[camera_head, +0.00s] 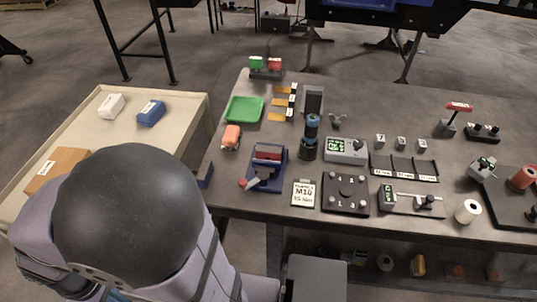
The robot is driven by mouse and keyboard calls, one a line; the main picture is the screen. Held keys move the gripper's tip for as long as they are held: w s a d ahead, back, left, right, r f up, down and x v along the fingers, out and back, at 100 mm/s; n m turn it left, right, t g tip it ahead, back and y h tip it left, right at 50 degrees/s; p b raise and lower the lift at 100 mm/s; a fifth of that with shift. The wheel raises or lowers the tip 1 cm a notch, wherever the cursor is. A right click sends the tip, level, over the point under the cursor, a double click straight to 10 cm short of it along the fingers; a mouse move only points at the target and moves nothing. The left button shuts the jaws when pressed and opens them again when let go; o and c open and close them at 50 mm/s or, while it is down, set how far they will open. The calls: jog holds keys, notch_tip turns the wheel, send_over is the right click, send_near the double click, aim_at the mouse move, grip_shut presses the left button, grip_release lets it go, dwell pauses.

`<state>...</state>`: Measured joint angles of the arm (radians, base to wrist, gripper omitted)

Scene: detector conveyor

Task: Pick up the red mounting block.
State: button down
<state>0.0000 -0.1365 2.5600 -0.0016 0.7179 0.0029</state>
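A dark red block (268,155) sits in a blue vise-like fixture (277,180) near the front left of the grey table. A smaller bright red piece (274,63) stands beside a green piece (256,62) on a dark base at the table's back left. I cannot tell which of these red things is the mounting block. My arm fills the lower left of the view, left of the table's front edge. My gripper is not visible, so its state and what it may hold are hidden.
A cream cart (185,110) carrying boxes stands left.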

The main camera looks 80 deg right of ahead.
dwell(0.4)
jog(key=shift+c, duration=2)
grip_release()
